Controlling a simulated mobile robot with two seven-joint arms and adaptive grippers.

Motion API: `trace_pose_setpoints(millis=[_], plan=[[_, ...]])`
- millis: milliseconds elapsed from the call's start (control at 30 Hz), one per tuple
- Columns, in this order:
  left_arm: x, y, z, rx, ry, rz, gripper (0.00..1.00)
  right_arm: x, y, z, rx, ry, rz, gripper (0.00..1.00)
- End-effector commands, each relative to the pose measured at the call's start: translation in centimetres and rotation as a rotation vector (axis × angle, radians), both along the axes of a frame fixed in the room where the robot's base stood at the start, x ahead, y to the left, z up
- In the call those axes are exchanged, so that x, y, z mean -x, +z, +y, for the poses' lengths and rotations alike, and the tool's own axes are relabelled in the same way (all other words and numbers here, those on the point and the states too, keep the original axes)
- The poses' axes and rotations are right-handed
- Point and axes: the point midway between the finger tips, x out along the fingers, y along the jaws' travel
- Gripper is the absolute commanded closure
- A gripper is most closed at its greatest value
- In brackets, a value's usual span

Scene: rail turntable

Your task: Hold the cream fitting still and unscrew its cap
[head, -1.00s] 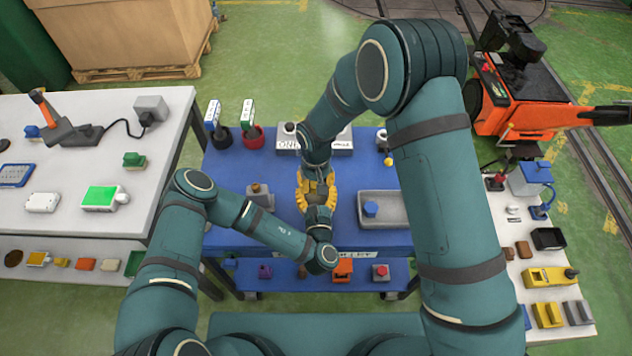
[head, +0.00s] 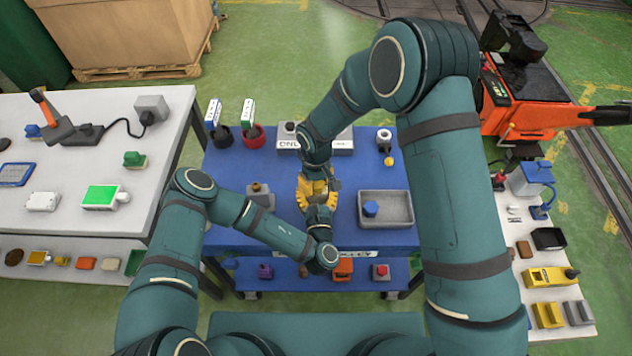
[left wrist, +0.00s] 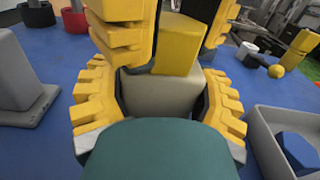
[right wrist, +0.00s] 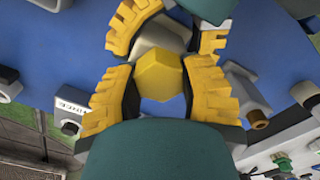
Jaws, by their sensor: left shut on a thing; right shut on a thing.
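The cream fitting (left wrist: 165,100) stands between the yellow-padded fingers of my left gripper (left wrist: 160,115), which is shut on its body. Its yellow faceted cap (right wrist: 160,73) sits at its end, between the fingers of my right gripper (right wrist: 162,100), which is shut on it. The cap also shows above the cream body in the left wrist view (left wrist: 175,45). Cap and body look in contact; I cannot tell how far the thread is engaged. In the head view, my left gripper (head: 319,208) and right gripper (head: 316,185) meet over the blue table and mostly hide the fitting.
On the blue table (head: 240,170), a grey tray (head: 398,222) with a blue piece (head: 370,208) stands to the right. A grey block (head: 260,197) is to the left. Black and red cups (head: 254,137) and a labelled box (head: 343,143) stand at the back.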

Motion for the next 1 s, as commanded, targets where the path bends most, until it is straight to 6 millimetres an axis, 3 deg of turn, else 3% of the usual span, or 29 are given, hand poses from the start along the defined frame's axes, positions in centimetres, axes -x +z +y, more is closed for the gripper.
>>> trace_pose_setpoints(millis=[1000], plan=[[0.0,0.0,0.1,-0.001,0.002,0.0,0.79,0.0,2.1,0.0,-0.001,-0.001,-0.001,1.0]])
